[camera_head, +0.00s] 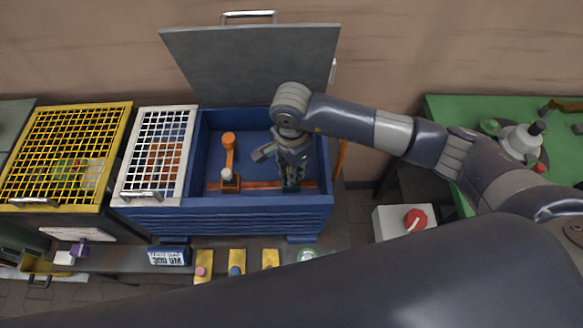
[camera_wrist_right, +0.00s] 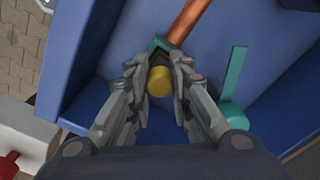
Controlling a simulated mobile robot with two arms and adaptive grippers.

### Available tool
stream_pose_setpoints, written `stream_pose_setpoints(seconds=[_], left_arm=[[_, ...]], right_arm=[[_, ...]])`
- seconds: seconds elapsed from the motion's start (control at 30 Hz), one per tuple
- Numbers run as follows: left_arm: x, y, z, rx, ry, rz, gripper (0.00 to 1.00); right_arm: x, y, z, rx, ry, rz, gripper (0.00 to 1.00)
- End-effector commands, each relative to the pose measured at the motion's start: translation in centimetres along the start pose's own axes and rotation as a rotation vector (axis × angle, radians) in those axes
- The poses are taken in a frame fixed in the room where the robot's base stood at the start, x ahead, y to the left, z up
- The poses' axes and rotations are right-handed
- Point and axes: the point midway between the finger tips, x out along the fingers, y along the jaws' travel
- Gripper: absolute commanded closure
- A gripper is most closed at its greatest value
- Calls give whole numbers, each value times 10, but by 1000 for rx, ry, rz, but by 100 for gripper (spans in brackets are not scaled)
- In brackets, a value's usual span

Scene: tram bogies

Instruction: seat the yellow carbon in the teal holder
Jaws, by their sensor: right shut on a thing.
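My right gripper (camera_head: 290,172) reaches down into the right part of the blue box. In the right wrist view, its fingers (camera_wrist_right: 159,85) are shut on the yellow carbon (camera_wrist_right: 159,81), whose round end shows between them. The teal holder shows just beyond the carbon as a corner (camera_wrist_right: 155,45) by the copper-coloured bar, with a teal lever (camera_wrist_right: 235,78) to its right. In the head view, the teal holder (camera_head: 291,187) is mostly hidden under my gripper. How deep the carbon sits relative to the holder cannot be told. My left gripper is not in view.
An orange holder (camera_head: 229,150) with a white-topped part stands left in the open blue box (camera_head: 230,218). The grey lid (camera_head: 255,62) leans up behind. White (camera_head: 150,180) and yellow (camera_head: 60,160) grilles lie to the left. Yellow blocks (camera_head: 237,256) line the front ledge.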

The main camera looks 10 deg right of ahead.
Motion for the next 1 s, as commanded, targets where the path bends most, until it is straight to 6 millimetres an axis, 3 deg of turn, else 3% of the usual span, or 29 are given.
stream_pose_setpoints(seconds=[0.13,0.17,0.23,0.57,0.7,0.77,1.0], left_arm=[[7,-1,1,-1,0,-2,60],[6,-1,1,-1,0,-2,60],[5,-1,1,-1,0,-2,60],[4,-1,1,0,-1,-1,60],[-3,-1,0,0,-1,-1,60],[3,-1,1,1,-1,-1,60],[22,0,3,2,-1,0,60]], right_arm=[[6,0,0,0,1,0,100],[4,0,0,0,1,0,76],[4,0,0,0,0,0,60],[3,0,0,0,0,1,60],[-4,0,0,0,0,1,60],[-8,-1,0,-1,1,-4,60],[-60,-2,-1,-2,2,-8,60]])
